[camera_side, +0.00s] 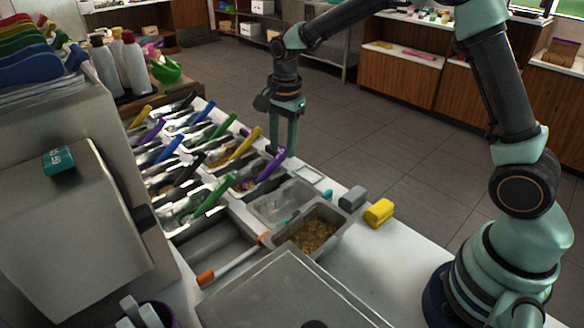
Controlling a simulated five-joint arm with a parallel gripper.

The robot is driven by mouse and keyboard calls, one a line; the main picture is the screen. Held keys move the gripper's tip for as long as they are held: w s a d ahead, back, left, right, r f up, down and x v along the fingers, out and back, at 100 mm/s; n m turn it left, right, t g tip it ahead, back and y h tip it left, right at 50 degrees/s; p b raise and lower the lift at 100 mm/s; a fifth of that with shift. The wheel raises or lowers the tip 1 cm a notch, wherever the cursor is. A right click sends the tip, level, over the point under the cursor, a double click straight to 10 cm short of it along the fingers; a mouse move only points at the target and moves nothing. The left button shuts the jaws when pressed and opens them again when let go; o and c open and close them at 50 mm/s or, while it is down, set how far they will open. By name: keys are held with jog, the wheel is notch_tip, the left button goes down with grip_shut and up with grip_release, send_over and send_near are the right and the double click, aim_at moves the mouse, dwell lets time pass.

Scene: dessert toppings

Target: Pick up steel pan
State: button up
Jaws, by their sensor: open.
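A steel pan (336,240) holding a brown crumbly topping sits at the near right end of the row of toppings. A second, paler metal pan (274,207) sits just behind it and looks nearly empty, with a small teal item at its near edge. I cannot tell which one is meant. My gripper (283,152) points down at the far side of the row, behind both pans and apart from them. Its fingers are open, with the tips close to a purple handle (272,165); I cannot tell whether they touch it.
Several topping bins with coloured handles fill the counter to the left. An orange-ended utensil (232,262) lies across an empty well (207,245). A grey block (352,199) and a yellow block (379,212) stand right of the pans. A metal lid (285,295) lies in front.

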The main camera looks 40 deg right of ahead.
aim_at(275, 193)
jog(key=f+m, duration=0.1)
jog(key=f, duration=0.3)
jog(key=w+f, duration=0.1)
jog(key=f, duration=0.2)
jog(key=f+m, duration=0.1)
jog(key=f, duration=0.3)
jog(key=shift+w+a+f+m+g, duration=0.3)
jog(key=shift+a+f+g, duration=0.05)
jog(key=shift+g, duration=0.05)
jog(key=shift+w+a+f, duration=0.1)
jog(key=shift+f, duration=1.25)
jog(key=shift+w+a+f, duration=0.1)
jog(key=shift+f, duration=1.25)
jog(key=shift+c, duration=0.4)
grip_shut()
